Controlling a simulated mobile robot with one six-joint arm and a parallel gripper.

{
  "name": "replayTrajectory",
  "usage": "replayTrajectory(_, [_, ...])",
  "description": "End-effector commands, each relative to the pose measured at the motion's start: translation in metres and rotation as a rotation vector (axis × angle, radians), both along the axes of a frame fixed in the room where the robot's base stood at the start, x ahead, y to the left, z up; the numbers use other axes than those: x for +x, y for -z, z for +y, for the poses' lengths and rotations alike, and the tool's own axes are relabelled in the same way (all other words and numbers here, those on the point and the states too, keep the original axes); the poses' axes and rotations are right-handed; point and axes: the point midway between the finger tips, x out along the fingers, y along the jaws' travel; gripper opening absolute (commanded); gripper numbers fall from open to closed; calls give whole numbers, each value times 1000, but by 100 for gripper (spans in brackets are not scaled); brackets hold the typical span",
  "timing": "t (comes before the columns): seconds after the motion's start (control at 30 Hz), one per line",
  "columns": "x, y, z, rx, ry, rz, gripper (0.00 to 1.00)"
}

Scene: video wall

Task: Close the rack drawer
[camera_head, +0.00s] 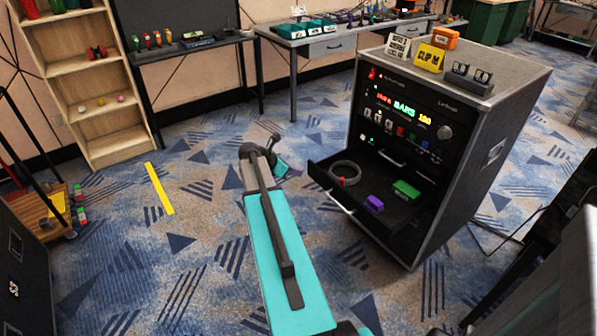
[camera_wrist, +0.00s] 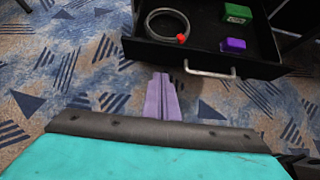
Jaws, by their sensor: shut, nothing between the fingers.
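The black rack drawer (camera_head: 350,212) is pulled well out of the lower part of the rack cabinet (camera_head: 480,150). Its front carries a silver bar handle, which shows in the wrist view (camera_wrist: 196,73). Inside lie a coiled grey cable (camera_head: 345,170) with a red end, a purple box (camera_head: 374,203) and a green box (camera_head: 406,189). My gripper (camera_wrist: 162,78) is shut and empty, its pale purple fingers pointing toward the drawer front, just left of the handle in the wrist view. I cannot tell whether the fingertips touch the drawer. The head view does not show the fingertips clearly.
Signs and small boxes stand on the cabinet top, including a yellow sign (camera_head: 430,57). A wooden shelf (camera_head: 90,85) and workbenches (camera_head: 330,45) line the back. A yellow strip (camera_head: 158,188) lies on the carpet. The floor left of the drawer is mostly clear.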

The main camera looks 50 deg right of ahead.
Motion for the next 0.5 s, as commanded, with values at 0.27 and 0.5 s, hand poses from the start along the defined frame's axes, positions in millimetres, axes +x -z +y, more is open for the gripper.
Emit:
replayTrajectory(0.27, [-8,25,-26,0,1,1,0])
replayTrajectory(0.5, [-16,49,-51,0,1,1,0])
